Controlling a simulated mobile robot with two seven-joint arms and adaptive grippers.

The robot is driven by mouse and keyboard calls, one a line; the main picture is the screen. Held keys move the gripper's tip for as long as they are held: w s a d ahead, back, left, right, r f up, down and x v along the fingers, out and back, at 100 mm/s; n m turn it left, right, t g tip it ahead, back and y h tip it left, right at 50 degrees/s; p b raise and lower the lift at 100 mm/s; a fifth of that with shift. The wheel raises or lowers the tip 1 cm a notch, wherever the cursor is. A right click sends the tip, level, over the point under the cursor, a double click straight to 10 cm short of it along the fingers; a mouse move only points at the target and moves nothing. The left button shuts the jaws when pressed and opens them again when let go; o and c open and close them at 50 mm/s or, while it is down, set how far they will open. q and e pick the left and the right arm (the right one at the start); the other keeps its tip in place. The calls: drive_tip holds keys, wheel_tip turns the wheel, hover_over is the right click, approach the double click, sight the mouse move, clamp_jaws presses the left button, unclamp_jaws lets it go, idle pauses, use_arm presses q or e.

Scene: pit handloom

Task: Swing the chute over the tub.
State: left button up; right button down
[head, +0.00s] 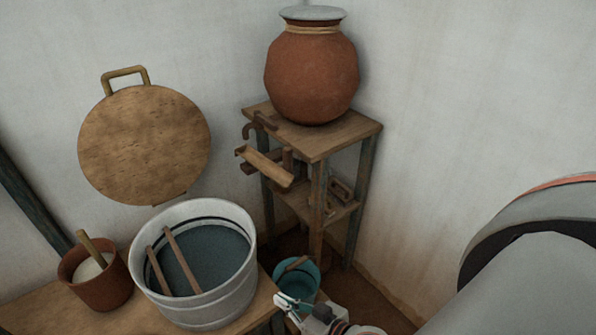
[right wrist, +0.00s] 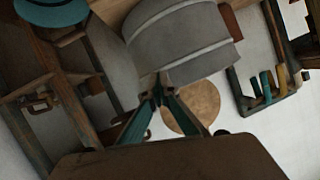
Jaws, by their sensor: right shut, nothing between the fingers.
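The chute (head: 265,167) is a short wooden trough on the stand's front, below its top board. Its lower end points down and to the right, and it is not above the tub. The grey metal tub (head: 197,311) stands on a wooden bench to the left, holding dark liquid and two sticks. It also shows in the right wrist view (right wrist: 185,45). My right gripper (head: 281,299) is shut and empty, just right of the tub and below the chute, apart from the chute. Its fingertips meet in the right wrist view (right wrist: 160,93). My left gripper is not in view.
A clay pot (head: 311,75) with a lid sits on the stand (head: 345,132). A teal bucket (head: 297,280) stands low beneath it. A brown pot (head: 105,284) is left of the tub. A round wooden board (head: 145,145) is at the wall. Space between tub and chute looks clear.

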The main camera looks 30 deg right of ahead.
drive_tip(key=w+d+r+m+t+h, duration=0.4)
drive_tip(key=w+d+r+m+t, duration=0.1)
drive_tip(key=w+d+r+m, duration=0.7)
drive_tip(key=w+d+r+m+h, duration=0.2)
drive_tip(key=d+m, duration=0.3)
drive_tip(key=w+d+r+m+g+h, duration=0.1)
drive_tip(key=w+d+r+m+h, duration=0.1)
drive_tip(key=d+m, duration=0.3)
drive_tip(key=shift+w+d+h, duration=0.15)
drive_tip(key=shift+w+h, duration=0.15)
drive_tip(key=shift+h, duration=0.5)
drive_tip(key=w, duration=0.9)
drive_tip(key=shift+w+a+b, duration=0.25)
drive_tip(key=shift+a+b, duration=0.1)
drive_tip(key=shift+a, duration=0.05)
